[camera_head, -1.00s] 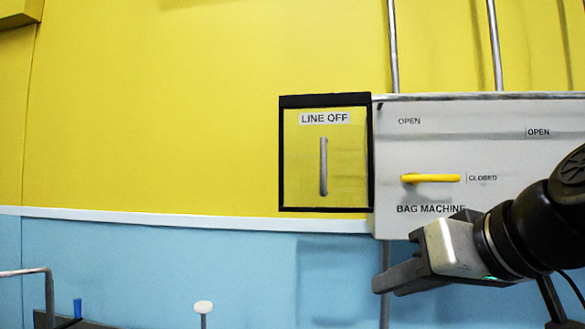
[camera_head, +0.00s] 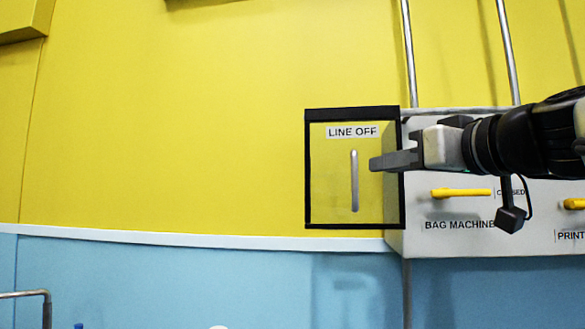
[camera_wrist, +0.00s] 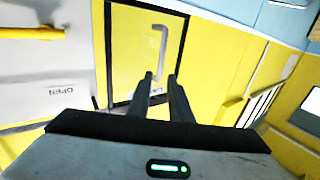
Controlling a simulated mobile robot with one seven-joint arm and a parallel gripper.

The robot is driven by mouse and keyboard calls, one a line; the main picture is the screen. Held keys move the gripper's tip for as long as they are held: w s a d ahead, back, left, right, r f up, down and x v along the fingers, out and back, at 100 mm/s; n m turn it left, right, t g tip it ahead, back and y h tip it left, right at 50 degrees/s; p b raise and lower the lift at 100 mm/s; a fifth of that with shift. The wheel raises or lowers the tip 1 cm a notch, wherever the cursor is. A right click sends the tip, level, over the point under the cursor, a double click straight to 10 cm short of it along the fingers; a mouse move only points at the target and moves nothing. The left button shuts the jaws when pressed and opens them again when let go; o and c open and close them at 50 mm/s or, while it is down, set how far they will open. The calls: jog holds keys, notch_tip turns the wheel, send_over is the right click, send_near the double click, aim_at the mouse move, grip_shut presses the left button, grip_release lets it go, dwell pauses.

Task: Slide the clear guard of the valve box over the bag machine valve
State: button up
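The clear guard (camera_head: 330,185) is a black-framed see-through panel marked LINE OFF, at the left end of the valve box (camera_head: 440,238). It has an upright grey handle (camera_head: 354,181), which also shows in the wrist view (camera_wrist: 161,42). The bag machine valve is a yellow lever (camera_head: 461,194) lying level at CLOSED, right of the guard and uncovered. My gripper (camera_head: 376,163) is in front of the guard's right part, right of the handle. In the wrist view its two fingers (camera_wrist: 160,77) stand apart with nothing between them, their tips just short of the handle.
A second yellow lever (camera_head: 574,204) marked PRINT is at the right edge, partly cut off. Pipes (camera_head: 409,50) rise above the box. The yellow wall left of the guard is clear. A metal rail (camera_head: 25,295) shows at bottom left.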

aim_at(357, 170)
jog(key=p+x, duration=0.1)
jog(key=x, duration=0.9)
jog(key=shift+a+p, duration=0.1)
jog(key=shift+p, duration=0.3)
grip_shut()
